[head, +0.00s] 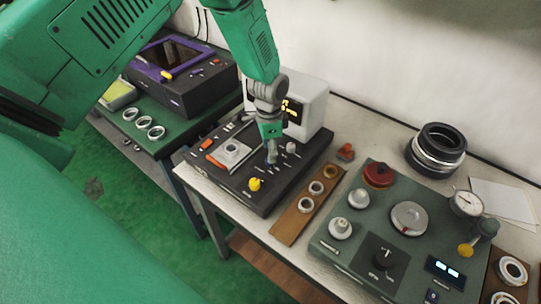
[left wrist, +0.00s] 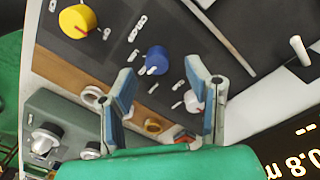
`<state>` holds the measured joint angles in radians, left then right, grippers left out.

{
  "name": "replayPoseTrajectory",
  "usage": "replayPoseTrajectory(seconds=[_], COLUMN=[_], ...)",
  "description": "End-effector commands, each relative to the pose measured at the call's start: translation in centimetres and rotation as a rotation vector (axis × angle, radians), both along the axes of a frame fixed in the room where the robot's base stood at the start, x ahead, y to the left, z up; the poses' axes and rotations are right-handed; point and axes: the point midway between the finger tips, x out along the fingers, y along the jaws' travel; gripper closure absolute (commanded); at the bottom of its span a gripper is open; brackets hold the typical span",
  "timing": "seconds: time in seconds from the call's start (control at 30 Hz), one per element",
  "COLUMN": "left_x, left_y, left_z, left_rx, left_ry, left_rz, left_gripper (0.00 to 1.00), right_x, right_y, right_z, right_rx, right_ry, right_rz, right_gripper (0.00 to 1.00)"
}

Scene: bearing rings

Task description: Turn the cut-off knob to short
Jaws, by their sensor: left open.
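The dark control panel (head: 232,190) carries a yellow knob (head: 255,184) at its front and a pale grey knob (head: 291,147) farther back. My left gripper (head: 271,159) points down over the panel between these two. In the left wrist view its open fingers (left wrist: 161,69) stand either side of a blue knob (left wrist: 157,61), with nothing gripped; I cannot tell how high the tips are above it. The yellow knob (left wrist: 78,20) is at upper left, and the grey knob (left wrist: 194,101) is partly behind the right finger. Labels are too small to read, so I cannot tell which knob is cut-off.
A white display box (head: 308,108) stands close behind the panel. A wooden strip with rings (head: 290,227) lies to its right, then a green-grey machine (head: 335,247) with a dial gauge (head: 467,203). Black rings (head: 436,150) are stacked at the back. A purple-edged device (head: 185,90) stands left.

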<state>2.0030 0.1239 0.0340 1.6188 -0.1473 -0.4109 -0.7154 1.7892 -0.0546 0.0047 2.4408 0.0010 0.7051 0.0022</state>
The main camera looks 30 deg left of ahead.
Motion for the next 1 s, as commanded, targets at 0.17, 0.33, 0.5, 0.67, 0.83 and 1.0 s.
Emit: replayPoseTrajectory(seconds=[0.17,0.33,0.5,0.67,0.83,1.0], left_x=[-0.2,-0.1,-0.1,-0.1,-0.1,-0.1], left_y=[-0.1,-0.2,-0.1,-0.1,-0.1,-0.1], left_z=[-2.3,-3.2,-3.3,-3.3,-3.3,-3.3], left_rx=[0.000,0.000,0.000,0.000,0.000,0.000], left_ry=[0.000,-0.001,-0.001,-0.001,-0.001,-0.001], left_rz=[-0.001,-0.001,-0.001,-0.001,0.000,0.012], left_gripper=[0.56,0.56,0.56,0.81,1.00,1.00], right_x=[0.0,0.0,0.0,0.0,0.0,0.0], right_y=[0.0,0.0,0.0,0.0,0.0,0.0], right_z=[0.3,0.3,0.3,0.3,0.3,0.3], right_rx=[0.000,0.000,0.000,0.000,0.000,0.000], right_ry=[0.000,0.000,0.000,0.000,0.000,0.000], right_rz=[0.000,0.000,0.000,0.000,0.000,0.000], right_gripper=[0.60,0.60,0.60,0.60,0.60,0.60])
